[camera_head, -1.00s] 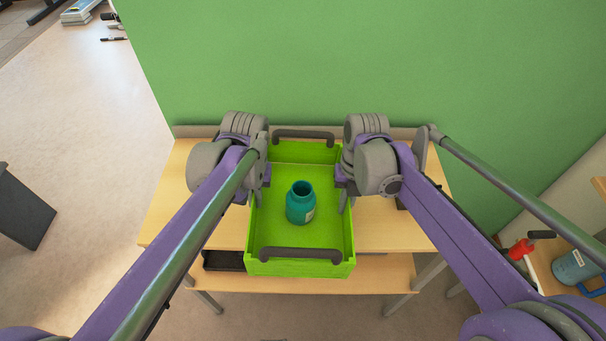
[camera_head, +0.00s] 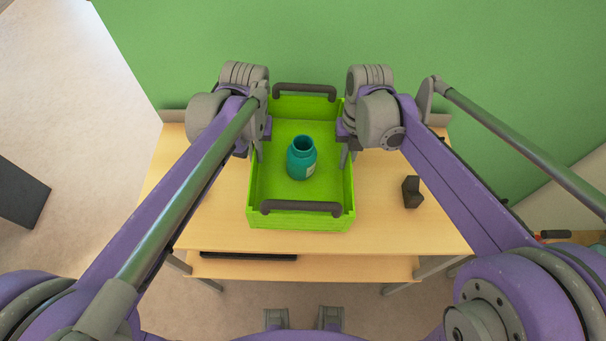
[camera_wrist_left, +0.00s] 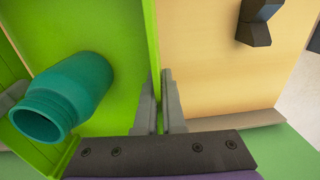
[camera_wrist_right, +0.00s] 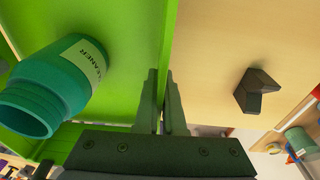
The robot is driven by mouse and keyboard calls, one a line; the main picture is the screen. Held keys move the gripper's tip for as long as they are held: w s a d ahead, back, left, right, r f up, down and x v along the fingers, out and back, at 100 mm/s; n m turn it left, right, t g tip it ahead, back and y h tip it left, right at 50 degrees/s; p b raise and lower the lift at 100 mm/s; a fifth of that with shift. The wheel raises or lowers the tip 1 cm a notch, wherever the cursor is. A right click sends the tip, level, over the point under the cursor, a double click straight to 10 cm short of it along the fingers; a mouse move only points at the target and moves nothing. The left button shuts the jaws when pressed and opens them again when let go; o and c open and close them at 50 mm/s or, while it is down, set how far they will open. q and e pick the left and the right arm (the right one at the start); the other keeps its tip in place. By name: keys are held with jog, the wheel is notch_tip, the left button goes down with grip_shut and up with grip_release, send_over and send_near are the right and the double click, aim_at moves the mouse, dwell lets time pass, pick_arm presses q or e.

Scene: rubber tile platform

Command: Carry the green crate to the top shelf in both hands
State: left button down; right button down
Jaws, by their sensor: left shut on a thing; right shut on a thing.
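The green crate (camera_head: 262,190) is level over the wooden top shelf (camera_head: 218,215), with its dark handles at the near and far ends. A teal jar (camera_head: 301,160) stands inside it; the jar also shows in the right wrist view (camera_wrist_right: 60,85). My left gripper (camera_head: 260,150) is shut on the crate's left side wall (camera_wrist_left: 153,60). My right gripper (camera_head: 346,150) is shut on its right side wall (camera_wrist_right: 166,50). The crate's near end lies inside the shelf's front edge. I cannot tell whether its bottom touches the shelf.
A dark angular block (camera_head: 412,192) sits on the top shelf, right of the crate. Another dark block (camera_wrist_left: 258,20) shows in the left wrist view. A lower shelf (camera_head: 345,267) holds a flat dark item (camera_head: 248,256). A green wall (camera_head: 300,35) stands behind.

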aim_at(258, 168)
pick_arm(q)
jog(key=shift+s, duration=0.2)
pick_arm(e)
jog(key=shift+s, duration=0.25)
jog(key=shift+w, duration=0.1)
